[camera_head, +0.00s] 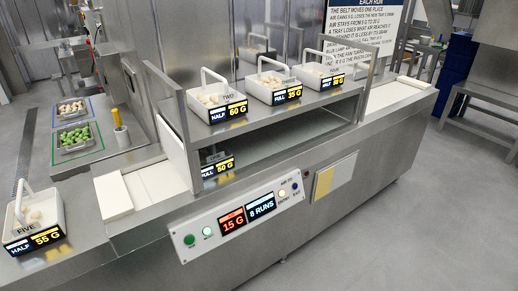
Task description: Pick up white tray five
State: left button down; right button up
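White tray five (27,229) stands upright at the left end of the steel counter. It has a tall white loop handle, and the word FIVE is on its front wall. Several pale filled pasta pieces lie in it. The label (34,241) at its front reads HALF 55 G. Neither of my grippers is in view, and nothing touches the tray.
Several similar handled trays stand on the raised shelf (285,115), including tray two (208,106). A white belt (150,183) runs under the shelf. A control panel (215,228) shows 15 G and 8 RUNS. Trays of green and pale pieces lie behind tray five.

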aim_at(34, 221)
jog(key=u, duration=1.55)
jog(key=i, duration=0.6)
jog(key=i+j, duration=0.15)
jog(key=i, duration=0.4)
